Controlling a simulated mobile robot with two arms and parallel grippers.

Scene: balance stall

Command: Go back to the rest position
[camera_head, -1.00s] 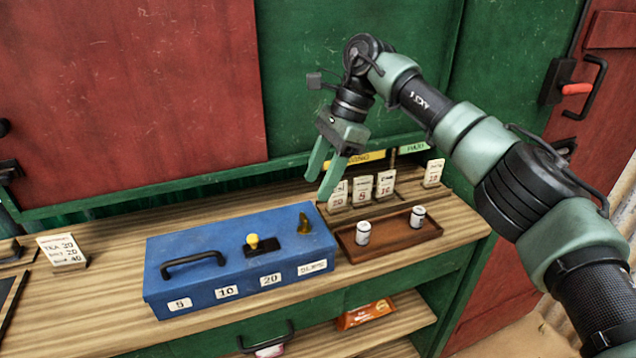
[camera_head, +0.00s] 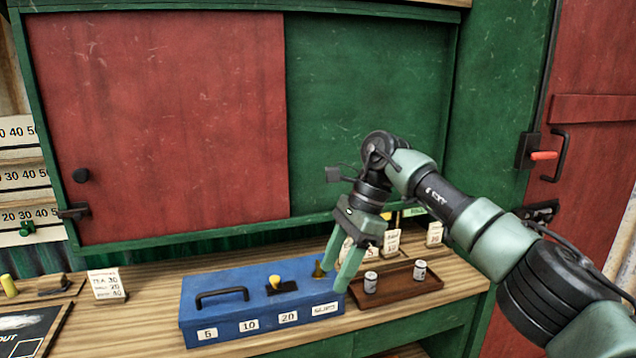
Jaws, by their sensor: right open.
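My right gripper (camera_head: 341,266) is open and empty. Its arm comes in from the right, and its two green fingers point down in front of the card rack, near the right end of the blue cash box (camera_head: 232,319). In this view the fingers overlap the box's right edge; I cannot tell how far apart they are in depth. My left gripper is not in view.
A price sign (camera_head: 106,284) and a dark board (camera_head: 22,335) are at the left. Cabinet doors (camera_head: 160,120) rise behind the counter.

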